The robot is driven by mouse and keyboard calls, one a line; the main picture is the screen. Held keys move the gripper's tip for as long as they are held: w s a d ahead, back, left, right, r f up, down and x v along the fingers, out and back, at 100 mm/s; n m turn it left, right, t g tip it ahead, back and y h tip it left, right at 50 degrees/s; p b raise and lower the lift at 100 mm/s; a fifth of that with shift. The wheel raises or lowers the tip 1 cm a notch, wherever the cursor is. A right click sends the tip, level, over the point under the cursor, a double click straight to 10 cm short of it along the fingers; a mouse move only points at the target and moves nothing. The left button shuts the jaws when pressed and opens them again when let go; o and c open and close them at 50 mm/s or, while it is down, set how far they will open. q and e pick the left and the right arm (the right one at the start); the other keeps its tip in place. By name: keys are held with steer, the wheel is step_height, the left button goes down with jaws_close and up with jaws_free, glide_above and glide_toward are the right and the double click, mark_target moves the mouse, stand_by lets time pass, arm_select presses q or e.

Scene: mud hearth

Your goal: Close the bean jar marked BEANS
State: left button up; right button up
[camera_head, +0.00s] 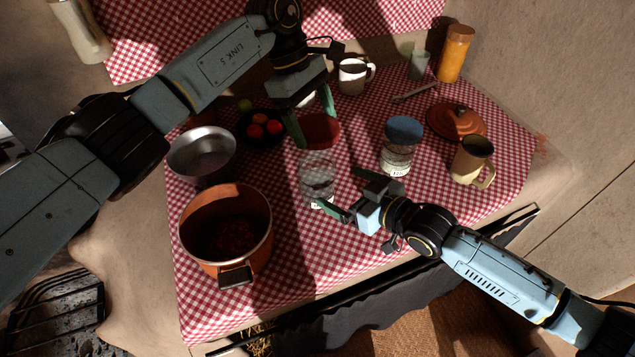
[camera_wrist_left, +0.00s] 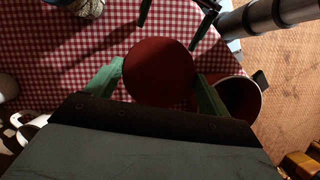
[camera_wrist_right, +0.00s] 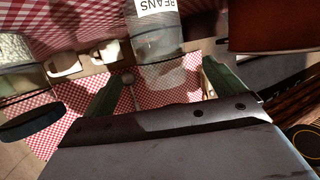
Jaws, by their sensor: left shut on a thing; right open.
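The bean jar (camera_head: 317,182) is a clear glass jar standing upright on the checked cloth. In the right wrist view the jar (camera_wrist_right: 158,42) appears upside down, its BEANS label readable. My left gripper (camera_head: 312,122) is shut on a round red lid (camera_head: 321,131), held over the jar's mouth; the lid (camera_wrist_left: 158,72) sits between the green fingers in the left wrist view. The lid looks apart from the rim, but the exact gap is hard to tell. My right gripper (camera_head: 348,192) is open beside the jar, its fingers pointing toward it; I see no contact.
A blue-lidded jar (camera_head: 399,147) stands to the right, with a tan mug (camera_head: 472,161) and an orange lid (camera_head: 456,121) beyond. An orange pot (camera_head: 226,232), a metal bowl (camera_head: 202,155) and a dark fruit bowl (camera_head: 262,141) are left. A white mug (camera_head: 352,77) is behind.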

mark_target(317, 175)
steer(key=x, duration=0.9)
steer(key=shift+c, duration=0.3)
steer(key=c, duration=1.4)
arm_select(q)
steer(key=shift+d+f, duration=0.1)
steer(key=shift+f, duration=2.4)
steer(key=shift+f, duration=0.85)
steer(key=shift+s+d+f, duration=0.1)
steer(key=shift+d+f, duration=0.05)
steer(key=shift+f, duration=0.5)
